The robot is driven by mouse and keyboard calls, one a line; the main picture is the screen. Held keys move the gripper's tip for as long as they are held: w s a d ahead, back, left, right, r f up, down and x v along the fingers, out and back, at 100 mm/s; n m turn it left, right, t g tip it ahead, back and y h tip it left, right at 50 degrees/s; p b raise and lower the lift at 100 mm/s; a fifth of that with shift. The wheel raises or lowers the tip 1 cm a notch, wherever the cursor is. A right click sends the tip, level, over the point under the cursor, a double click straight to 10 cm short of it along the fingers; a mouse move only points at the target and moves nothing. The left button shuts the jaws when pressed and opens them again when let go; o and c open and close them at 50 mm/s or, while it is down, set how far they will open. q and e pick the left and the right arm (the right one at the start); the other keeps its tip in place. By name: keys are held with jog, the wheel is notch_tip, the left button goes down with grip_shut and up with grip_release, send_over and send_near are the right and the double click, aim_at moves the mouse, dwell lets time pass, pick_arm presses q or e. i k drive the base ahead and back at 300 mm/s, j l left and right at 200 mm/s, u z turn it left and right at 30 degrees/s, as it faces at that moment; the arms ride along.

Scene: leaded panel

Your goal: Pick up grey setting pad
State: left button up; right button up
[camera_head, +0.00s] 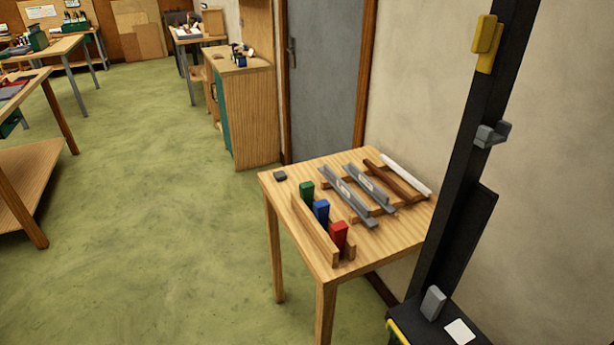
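A small dark grey block (280,175), which looks like the grey setting pad, lies flat at the back left corner of a small wooden table (277,190). It stands apart from the other things on the table, and nothing covers it. Neither of my grippers is in view.
On the table are green (307,192), blue (321,211) and red (339,234) blocks in a wooden rack, two grey metal bars (354,206), a brown strip (394,180) and a white rod (406,174). A wooden cabinet (250,120) stands behind. Green floor at left is clear.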

aim_at(279, 175)
jog(key=i+j+z, duration=0.25)
jog(key=z, duration=0.2)
jog(key=i+j+z, duration=0.15)
jog(key=j+z, duration=0.35)
